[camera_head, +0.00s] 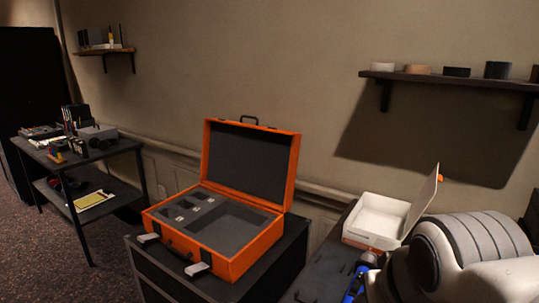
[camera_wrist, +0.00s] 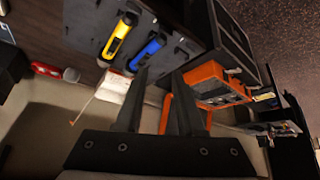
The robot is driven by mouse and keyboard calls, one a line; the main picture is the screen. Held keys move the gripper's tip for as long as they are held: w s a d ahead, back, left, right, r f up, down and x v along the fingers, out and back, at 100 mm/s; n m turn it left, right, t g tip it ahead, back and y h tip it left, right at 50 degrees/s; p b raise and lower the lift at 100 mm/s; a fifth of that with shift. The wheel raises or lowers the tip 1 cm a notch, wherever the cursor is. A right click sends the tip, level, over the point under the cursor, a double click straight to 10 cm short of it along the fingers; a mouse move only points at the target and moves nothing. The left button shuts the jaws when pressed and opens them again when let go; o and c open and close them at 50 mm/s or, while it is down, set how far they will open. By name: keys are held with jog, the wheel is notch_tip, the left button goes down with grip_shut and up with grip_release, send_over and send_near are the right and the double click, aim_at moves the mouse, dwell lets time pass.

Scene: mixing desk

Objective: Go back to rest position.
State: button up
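My gripper (camera_wrist: 158,76) shows in the wrist view with its two dark fingers spread apart and nothing visible between them. In the head view my pale arm fills the lower right corner, and the gripper itself cannot be made out. The wrist view looks turned over, with the dark desk surface (camera_wrist: 85,22) at the top. A yellow-handled tool (camera_wrist: 118,40) and a blue-handled tool (camera_wrist: 148,53) lie on that surface, apart from the fingers. Part of the blue tool (camera_head: 354,284) shows beside my arm in the head view.
An open orange case (camera_head: 284,238) with grey foam stands on a dark cabinet (camera_head: 290,268). An open white box (camera_head: 384,216) stands close to my arm. A wall shelf (camera_head: 440,77) with several small pots is above. A dark side table (camera_head: 130,146) stands left; carpet is clear before it.

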notch_tip(320, 180, up, 14)
jog(key=s+g+p, duration=0.1)
jog(key=s+p, duration=0.1)
jog(key=p, duration=1.3)
jog(key=shift+a+f+p, duration=0.15)
jog(key=shift+a+p, duration=0.1)
jog(key=shift+p, duration=0.1)
jog(key=shift+s+d, duration=0.1)
jog(key=shift+s, duration=0.05)
